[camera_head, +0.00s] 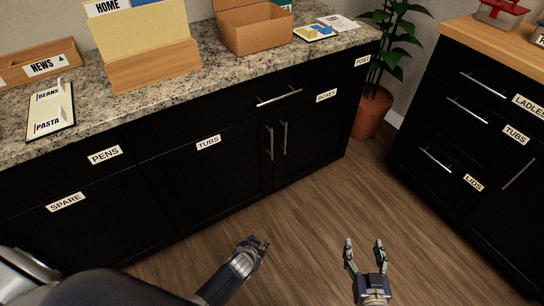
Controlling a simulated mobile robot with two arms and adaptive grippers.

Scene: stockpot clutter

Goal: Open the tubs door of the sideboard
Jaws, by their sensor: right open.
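A black cabinet with a granite top carries a TUBS label (208,142) near the top of a wide lower-left door (205,175). Two upright bar handles (269,142) stand side by side at the door seam, and the doors look shut. A second TUBS label (516,134) is on the black cabinet with a wooden top at the right. I cannot tell from the picture which one is the sideboard. My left gripper (259,240) is open and empty, low in front of the granite-topped cabinet. My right gripper (364,243) is open and empty above the floor. Neither touches a handle.
A plant in a terracotta pot (373,113) stands between the cabinets. A cardboard box (254,27) and signed boards, such as the HOME board (150,65), stand on the granite top (110,112). The wooden floor (310,215) between the cabinets is clear.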

